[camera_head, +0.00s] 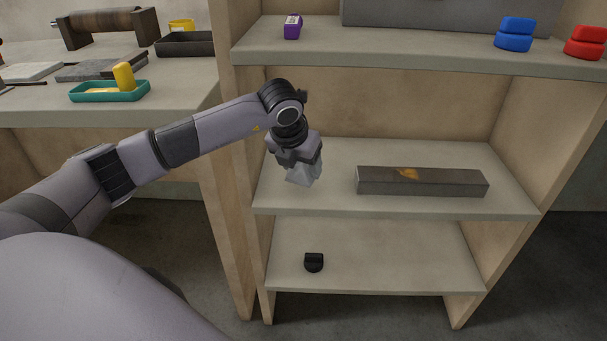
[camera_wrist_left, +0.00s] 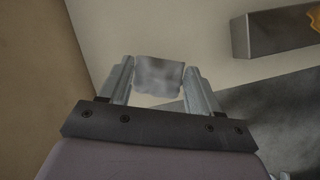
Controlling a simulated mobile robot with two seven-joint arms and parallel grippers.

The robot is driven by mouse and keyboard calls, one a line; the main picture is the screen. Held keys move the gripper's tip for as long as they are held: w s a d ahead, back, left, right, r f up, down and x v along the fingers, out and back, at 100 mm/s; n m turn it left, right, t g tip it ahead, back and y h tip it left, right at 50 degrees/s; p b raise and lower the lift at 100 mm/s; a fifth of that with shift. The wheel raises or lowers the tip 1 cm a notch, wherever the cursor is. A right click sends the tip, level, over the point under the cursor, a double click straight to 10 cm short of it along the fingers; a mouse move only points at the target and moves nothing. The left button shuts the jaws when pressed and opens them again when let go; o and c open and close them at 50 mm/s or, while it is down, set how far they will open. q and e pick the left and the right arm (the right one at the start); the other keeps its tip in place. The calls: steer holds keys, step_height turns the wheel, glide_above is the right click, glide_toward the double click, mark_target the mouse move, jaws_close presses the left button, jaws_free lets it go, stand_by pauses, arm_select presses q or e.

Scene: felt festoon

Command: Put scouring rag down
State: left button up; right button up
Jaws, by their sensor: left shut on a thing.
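My left gripper (camera_head: 298,166) reaches in front of the middle shelf (camera_head: 330,200) of the shelving unit, near its left side, pointing down. It is shut on a pale grey, soft-looking piece, the scouring rag, which shows between the two fingers in the left wrist view (camera_wrist_left: 159,76). In the head view the rag is hard to tell apart from the grey fingers. The rag appears clear of the shelf surface, though the exact gap cannot be told. My right gripper is not in view.
A long grey box (camera_head: 420,183) with an orange patch lies on the middle shelf's right half. A small black object (camera_head: 314,262) is on the lower shelf. The upper shelf holds purple (camera_head: 292,27), blue (camera_head: 514,35) and red (camera_head: 585,43) items. The middle shelf's left part is clear.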

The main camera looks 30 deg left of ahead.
mark_target(303, 174)
arm_select(q)
steer(key=shift+w+a, duration=0.1)
steer(key=shift+w, duration=0.6)
steer(key=shift+f, duration=0.1)
step_height(303, 174, down, 3)
steer(key=shift+f+b, duration=0.15)
steer(key=shift+b, duration=0.45)
steer(key=shift+f, duration=0.1)
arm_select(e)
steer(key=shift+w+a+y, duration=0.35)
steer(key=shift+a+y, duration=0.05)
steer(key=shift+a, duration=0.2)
arm_select(q)
steer(key=o, duration=0.9)
steer(key=shift+o, duration=0.2)
